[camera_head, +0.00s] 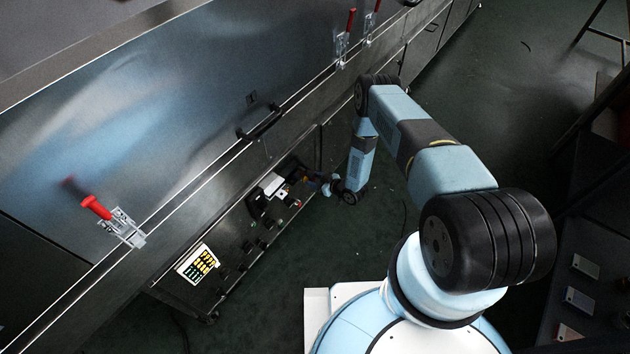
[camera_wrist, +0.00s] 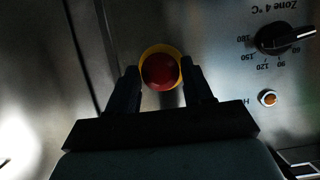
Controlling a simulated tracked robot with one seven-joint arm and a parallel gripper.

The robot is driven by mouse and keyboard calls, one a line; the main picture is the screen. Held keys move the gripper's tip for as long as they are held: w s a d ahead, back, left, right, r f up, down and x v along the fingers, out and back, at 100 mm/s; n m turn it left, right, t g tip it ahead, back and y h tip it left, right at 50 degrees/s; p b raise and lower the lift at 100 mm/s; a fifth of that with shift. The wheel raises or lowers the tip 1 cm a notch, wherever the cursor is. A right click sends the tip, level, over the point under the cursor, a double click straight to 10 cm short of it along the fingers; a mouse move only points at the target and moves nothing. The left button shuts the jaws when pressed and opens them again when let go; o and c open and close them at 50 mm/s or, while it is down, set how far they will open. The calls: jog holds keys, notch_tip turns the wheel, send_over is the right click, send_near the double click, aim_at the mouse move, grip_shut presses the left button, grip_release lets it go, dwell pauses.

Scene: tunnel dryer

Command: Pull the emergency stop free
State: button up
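The emergency stop is a round red button (camera_wrist: 161,71) in a yellow collar (camera_wrist: 159,48) on the metal panel, seen in the wrist view. My gripper (camera_wrist: 161,80) has one dark finger on each side of the button, close to the collar's edges. The button lies between the fingertips. I cannot tell whether the fingers press on it or leave a small gap. In the head view my gripper (camera_head: 318,179) is small and dark at the right end of the control panel, and the button cannot be made out there.
A black "Zone 4 °C" knob (camera_wrist: 285,38) and an amber lamp (camera_wrist: 267,97) are right of the button. In the head view a lit keypad (camera_head: 198,264) is on the panel's left end. Red-handled clamps (camera_head: 122,228) and a black handle (camera_head: 262,122) line the dryer. Dark floor (camera_head: 490,90) is open at right.

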grip_shut()
jog(key=shift+d, duration=0.15)
jog(key=shift+s+d, duration=0.35)
jog(key=shift+d, duration=0.1)
jog(key=shift+o, duration=1.8)
grip_release()
jog(key=v, duration=1.3)
jog(key=shift+s+d+r, duration=0.15)
jog(key=shift+s+d, duration=0.1)
